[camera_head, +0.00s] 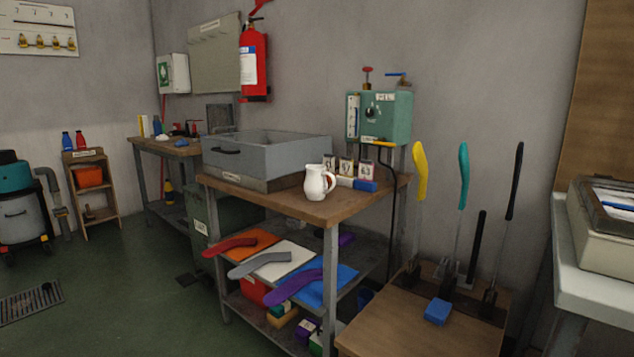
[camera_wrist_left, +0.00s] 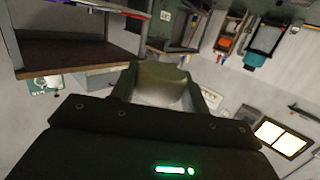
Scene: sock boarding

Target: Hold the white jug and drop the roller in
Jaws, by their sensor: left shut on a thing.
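The white jug (camera_head: 317,183) stands upright on the wooden bench top near its front edge in the head view. My left gripper (camera_wrist_left: 163,88) shows only in the left wrist view, shut on a dull olive thing (camera_wrist_left: 163,80) with a rounded, smooth face. I cannot tell for sure whether this is the roller. Neither gripper shows in the head view, so the left gripper's distance from the jug cannot be seen. My right gripper is not in view.
A grey open box (camera_head: 262,158) stands on the bench behind the jug. Numbered blocks and a blue item (camera_head: 365,186) are to its right, below a green control box (camera_head: 380,118). A lower table (camera_head: 400,325) holds upright tools and a blue block (camera_head: 437,311).

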